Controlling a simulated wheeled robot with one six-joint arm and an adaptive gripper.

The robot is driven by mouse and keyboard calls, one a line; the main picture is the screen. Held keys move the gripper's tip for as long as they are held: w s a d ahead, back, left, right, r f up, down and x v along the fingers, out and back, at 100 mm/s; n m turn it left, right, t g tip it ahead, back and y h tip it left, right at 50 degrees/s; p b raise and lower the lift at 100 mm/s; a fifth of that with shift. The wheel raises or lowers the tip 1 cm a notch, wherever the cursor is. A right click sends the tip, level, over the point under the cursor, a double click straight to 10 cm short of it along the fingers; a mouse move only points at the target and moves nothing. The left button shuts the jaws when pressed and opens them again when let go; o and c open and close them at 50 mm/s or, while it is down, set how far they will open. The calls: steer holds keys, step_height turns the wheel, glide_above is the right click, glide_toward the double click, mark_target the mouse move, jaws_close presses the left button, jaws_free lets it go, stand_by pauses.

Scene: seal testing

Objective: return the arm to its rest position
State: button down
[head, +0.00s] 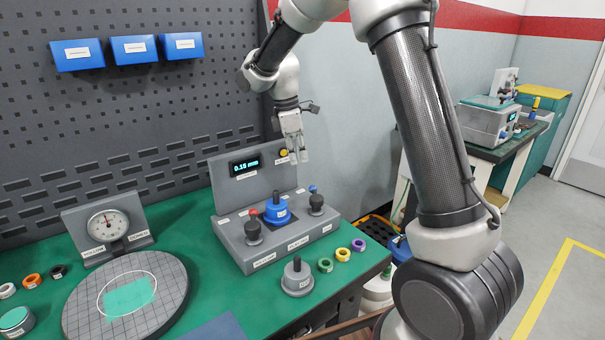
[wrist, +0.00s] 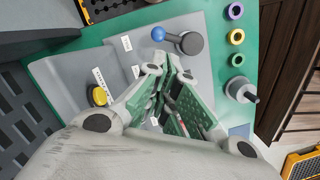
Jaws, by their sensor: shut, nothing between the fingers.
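My gripper (head: 298,156) is shut with nothing in it. It points down above the back right part of the grey test station (head: 266,262), in front of its upright panel's right end. In the wrist view my gripper (wrist: 182,115) covers part of the station. The station's display (head: 245,166) reads what looks like 0.15 mm. A yellow button (head: 284,153) is just left of my gripper, and it also shows in the wrist view (wrist: 99,96). A blue part (head: 277,211) sits in the station between two dark knobs. My arm rises from the right of the head view.
A round gridded plate (head: 80,318) and a dial gauge (head: 107,225) stand on the green bench at left. Coloured rings (head: 325,265) and a grey plug (head: 297,278) lie in front of the station. Blue bins (head: 77,54) hang on the pegboard. A grey wall is behind right.

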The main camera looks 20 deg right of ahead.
steer(key=s+d+r+m+t, duration=0.1)
steer(key=s+d+r+m, duration=0.2)
steer(key=s, duration=0.7)
steer(key=s+d+r+m+t+y, duration=0.1)
steer(key=s+d+r+m+t, duration=0.1)
steer(key=s+d+r+m, duration=0.2)
steer(key=s+d+r+m+t+y, duration=0.1)
steer(key=s+d+r+m, duration=0.2)
steer(key=s+m, duration=0.5)
steer(key=s+d, duration=0.1)
steer(key=s, duration=0.9)
steer(key=shift+r+t, duration=0.15)
steer(key=shift+t, duration=0.25)
steer(key=shift+s, duration=0.1)
stand_by(0.4)
